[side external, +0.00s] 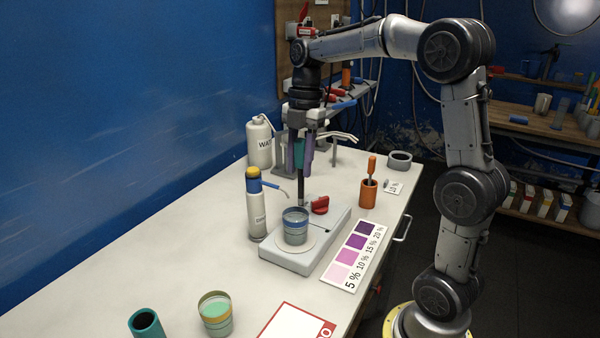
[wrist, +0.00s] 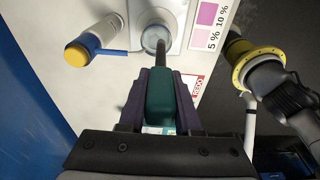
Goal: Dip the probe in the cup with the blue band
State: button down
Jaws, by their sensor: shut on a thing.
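The probe has a teal handle (side external: 299,153) and a dark shaft (side external: 300,185) pointing down. My gripper (side external: 300,160) is shut on the handle, which also shows between the fingers in the wrist view (wrist: 160,103). The cup with the blue band (side external: 295,228) stands upright on the white round plate of a grey stirrer-like device (side external: 285,259). In the wrist view the shaft runs toward the mouth of this cup (wrist: 154,38).
A blue-and-white bottle with a yellow cap (side external: 256,205) stands close left of the cup. A purple colour chart (side external: 352,255) lies to the right. A yellow-rimmed cup (side external: 215,313) and a teal tube (side external: 147,323) stand in front. An orange holder (side external: 368,194) is behind right.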

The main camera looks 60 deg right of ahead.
aim_at(300, 140)
jog(key=shift+r, duration=2.35)
